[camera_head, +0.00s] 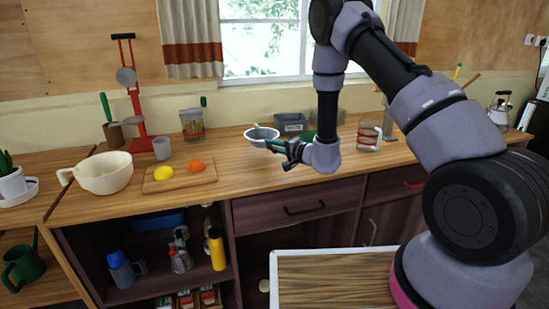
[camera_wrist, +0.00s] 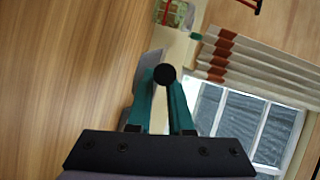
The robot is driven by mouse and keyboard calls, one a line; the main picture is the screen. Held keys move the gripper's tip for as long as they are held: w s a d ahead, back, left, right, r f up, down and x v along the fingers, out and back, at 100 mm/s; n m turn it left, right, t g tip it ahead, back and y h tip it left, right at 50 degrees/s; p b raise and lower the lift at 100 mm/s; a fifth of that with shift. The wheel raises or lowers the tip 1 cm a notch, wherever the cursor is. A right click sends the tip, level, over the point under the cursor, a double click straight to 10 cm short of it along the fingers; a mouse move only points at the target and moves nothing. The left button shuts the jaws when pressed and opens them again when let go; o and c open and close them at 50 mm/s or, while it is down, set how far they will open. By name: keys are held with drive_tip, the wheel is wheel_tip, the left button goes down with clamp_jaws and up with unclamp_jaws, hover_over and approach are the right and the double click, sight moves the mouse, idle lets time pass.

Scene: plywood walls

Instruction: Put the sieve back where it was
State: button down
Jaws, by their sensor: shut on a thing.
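My gripper (camera_head: 277,147) is over the counter, left of the dark box, with its teal fingers pointing left. In the wrist view my gripper (camera_wrist: 163,90) is shut on a thin piece with a dark round end, which looks like the handle of the sieve. The sieve (camera_head: 261,133) shows in the head view as a pale, shallow bowl just beyond the fingertips. My fingers hide its handle there. I cannot tell whether the bowl touches the counter.
A cutting board (camera_head: 152,186) with a lemon (camera_head: 163,174) and an orange (camera_head: 196,166) lies to the left. A dark box (camera_head: 291,124) and a glass jar (camera_head: 368,137) stand right.

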drive_tip(key=shift+a+f, duration=0.1)
drive_tip(key=shift+f, duration=2.35)
drive_tip(key=c, duration=0.8)
unclamp_jaws()
